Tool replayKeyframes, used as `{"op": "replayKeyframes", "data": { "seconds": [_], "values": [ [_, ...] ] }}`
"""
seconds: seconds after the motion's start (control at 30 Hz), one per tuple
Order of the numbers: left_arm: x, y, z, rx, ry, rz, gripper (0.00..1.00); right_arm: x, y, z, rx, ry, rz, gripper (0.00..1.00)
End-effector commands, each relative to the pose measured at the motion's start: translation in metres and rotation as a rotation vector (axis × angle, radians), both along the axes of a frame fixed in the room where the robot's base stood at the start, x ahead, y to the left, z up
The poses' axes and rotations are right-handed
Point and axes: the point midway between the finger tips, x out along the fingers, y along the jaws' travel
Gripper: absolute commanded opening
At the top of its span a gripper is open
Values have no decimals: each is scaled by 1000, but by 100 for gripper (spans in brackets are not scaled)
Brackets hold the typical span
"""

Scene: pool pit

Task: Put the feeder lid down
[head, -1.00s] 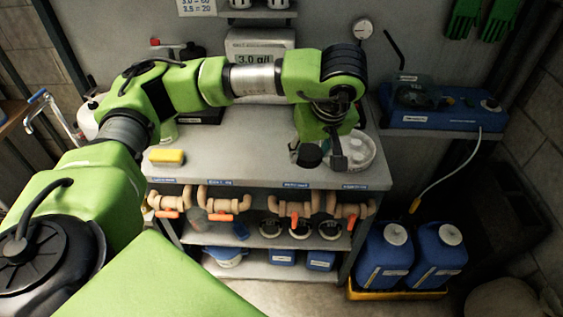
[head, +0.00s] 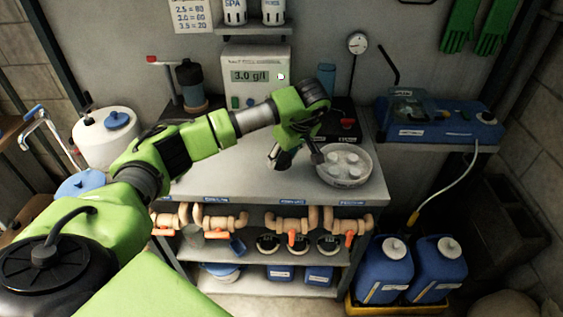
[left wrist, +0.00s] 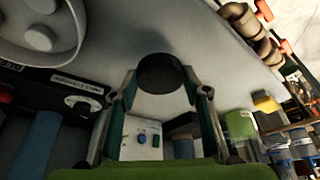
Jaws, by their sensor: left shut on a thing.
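My left gripper (left wrist: 160,95) is shut on a round black lid (left wrist: 160,73), with a finger at either side of its rim. In the wrist view the lid is held over the pale worktop, and a shadow lies beside it. I cannot tell how large the gap below it is. In the head view the left gripper (head: 294,156) is over the worktop (head: 240,178), just left of the white dish of tablets (head: 346,181). The lid is small and dark there, partly hidden. My right gripper is not in view.
The dosing meter (head: 257,75) and a dark cylinder (head: 190,87) stand at the back. Pipes with orange valves (head: 291,238) run below the front edge. The worktop's front middle is clear.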

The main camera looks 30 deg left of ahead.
Motion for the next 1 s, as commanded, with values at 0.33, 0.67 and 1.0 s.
{"op": "replayKeyframes", "data": {
  "seconds": [0.33, 0.67, 1.0],
  "values": [
    [6, 8, -36, -1, 4, -1, 22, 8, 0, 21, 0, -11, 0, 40],
    [7, 9, -44, -1, -2, -1, 22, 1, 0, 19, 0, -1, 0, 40],
    [7, 9, -47, 0, -1, 0, 60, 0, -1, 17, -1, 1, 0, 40]
  ]
}}
